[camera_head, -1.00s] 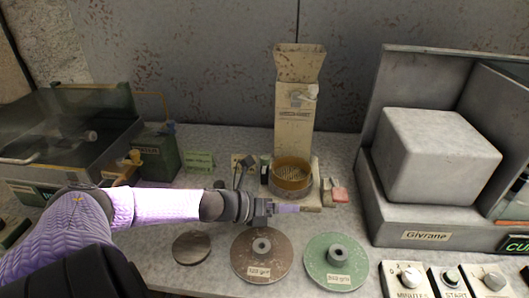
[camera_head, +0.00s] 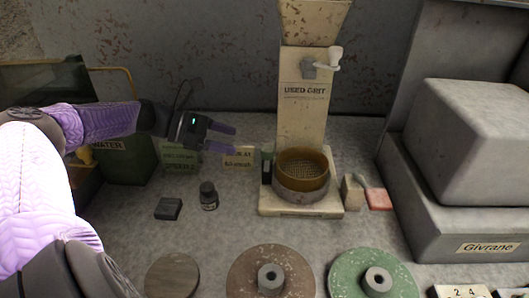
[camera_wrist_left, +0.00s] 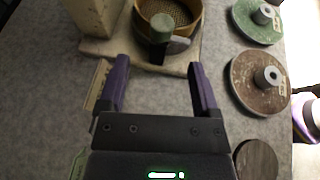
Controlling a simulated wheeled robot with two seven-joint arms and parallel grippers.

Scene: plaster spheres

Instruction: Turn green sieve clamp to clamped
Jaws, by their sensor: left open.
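The green sieve clamp (camera_head: 267,166) is a small dark green upright piece at the left side of the brass sieve (camera_head: 302,168). In the left wrist view the clamp (camera_wrist_left: 162,28) shows a round green top with a grey lever pointing right, close against the sieve (camera_wrist_left: 180,12). The sieve sits on the base of the beige used-grit stand (camera_head: 303,115). My left gripper (camera_head: 228,138) is open and empty, left of the stand, its fingers pointing toward it. In the wrist view the clamp lies ahead of the gap between the fingertips (camera_wrist_left: 160,64), apart from them. My right gripper is not seen.
A small dark bottle (camera_head: 208,196) and a dark block (camera_head: 168,208) stand in front of my left gripper. Label cards (camera_head: 239,157) stand near its fingers. Brown (camera_head: 270,272) and green (camera_head: 372,275) discs lie in front. A red block (camera_head: 379,199) lies right of the stand.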

